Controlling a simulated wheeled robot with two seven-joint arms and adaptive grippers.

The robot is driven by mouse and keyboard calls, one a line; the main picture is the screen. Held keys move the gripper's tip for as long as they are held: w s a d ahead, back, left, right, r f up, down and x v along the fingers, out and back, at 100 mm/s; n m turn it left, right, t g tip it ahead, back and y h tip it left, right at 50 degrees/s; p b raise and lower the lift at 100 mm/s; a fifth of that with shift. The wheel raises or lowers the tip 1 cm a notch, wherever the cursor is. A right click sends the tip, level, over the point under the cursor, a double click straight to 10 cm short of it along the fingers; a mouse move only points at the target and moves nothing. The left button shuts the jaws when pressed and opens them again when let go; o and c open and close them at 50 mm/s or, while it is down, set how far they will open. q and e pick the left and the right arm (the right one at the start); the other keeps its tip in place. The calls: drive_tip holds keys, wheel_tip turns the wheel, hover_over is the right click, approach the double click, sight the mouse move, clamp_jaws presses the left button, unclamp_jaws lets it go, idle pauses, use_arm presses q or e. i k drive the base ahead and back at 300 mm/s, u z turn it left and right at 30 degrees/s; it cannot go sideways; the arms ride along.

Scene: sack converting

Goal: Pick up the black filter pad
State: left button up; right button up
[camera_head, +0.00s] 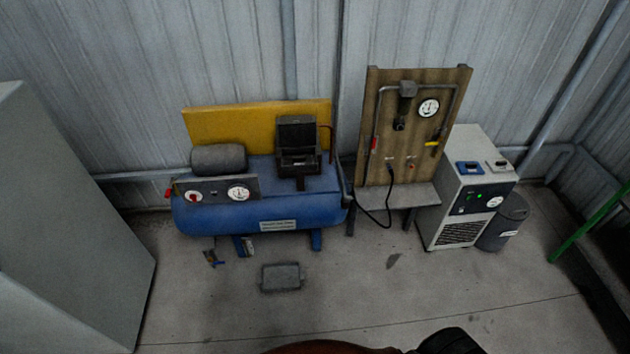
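I cannot single out a black filter pad with certainty. An open black box (298,158) with a raised lid sits on top of the blue compressor tank (262,212); its dark inside is too small to make out. A flat dark grey rectangular piece (282,277) lies on the floor in front of the tank. A small black-and-grey item (497,163) is on top of the light grey dryer cabinet (466,200). Neither of my grippers can be made out.
A wooden panel (405,150) with pipes and a gauge stands right of the tank, with a black hose hanging. A grey bin (506,222) is beside the cabinet. A large grey cabinet (70,240) fills the left. Small bits (212,258) lie on the floor; the front floor is mostly clear.

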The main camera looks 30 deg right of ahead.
sight(297, 159)
drive_tip(key=z, duration=1.15)
drive_tip(key=i, duration=1.55)
drive_tip(key=u, duration=0.55)
